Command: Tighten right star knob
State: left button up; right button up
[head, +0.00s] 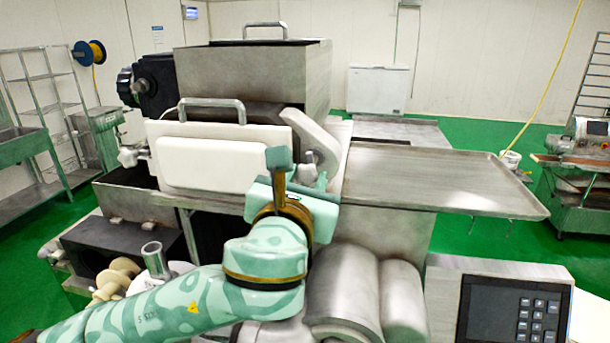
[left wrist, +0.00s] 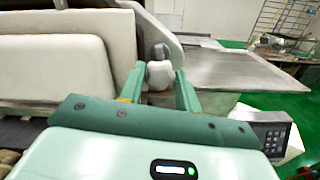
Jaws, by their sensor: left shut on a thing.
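The right star knob (left wrist: 161,73) is a pale grey knob at the right end of the white front plate (head: 210,162). In the left wrist view it sits between the two green fingers of my left gripper (left wrist: 160,82), which is shut on it. In the head view the gripper (head: 301,172) is at the plate's right end, and the wrist and fingers hide most of the knob. The left star knob (head: 130,157) stands free at the plate's left end. My right gripper is in neither view.
A steel hopper (head: 255,78) rises behind the plate. A flat metal tray (head: 440,180) extends to the right. Metal rollers (head: 345,290) lie below my wrist. A control panel (head: 512,310) is at the lower right. Green floor is open beyond the tray.

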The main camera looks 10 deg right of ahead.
pick_arm(q)
jog(key=n+p, duration=0.2)
jog(key=n, duration=0.1)
jog(key=n+p, duration=0.3)
jog(key=n, duration=0.2)
jog(key=n+p, duration=0.2)
jog(key=n, duration=0.2)
jog(key=shift+n+p, duration=0.75)
jog(key=shift+n, duration=0.85)
jog(key=o, duration=1)
jog(key=shift+w, duration=0.1)
